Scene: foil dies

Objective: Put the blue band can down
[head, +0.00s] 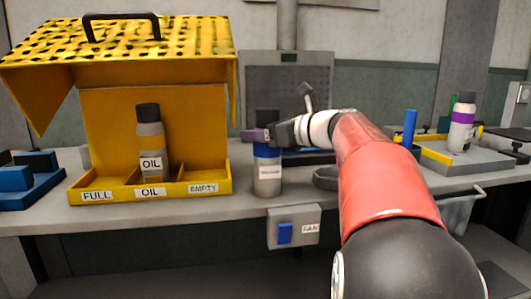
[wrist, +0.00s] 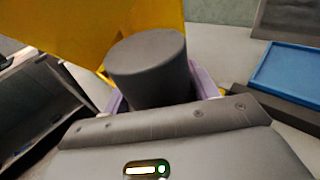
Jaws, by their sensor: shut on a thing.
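The blue band can (head: 267,172) is a pale can with a blue band near its top and a white label. It is upright at the front part of the grey bench (head: 245,202); I cannot tell whether its base touches the bench. The can's dark cap (wrist: 150,65) shows between the purple-edged jaws in the wrist view.
Left stands a yellow cabinet (head: 215,186) with compartments labelled FULL, OIL and EMPTY; a dark-capped bottle (head: 149,140) stands in the middle one. A purple-banded can (head: 462,122) stands in a grey tray (head: 480,161) at right. A FAN switch box (head: 294,227) hangs below the bench edge.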

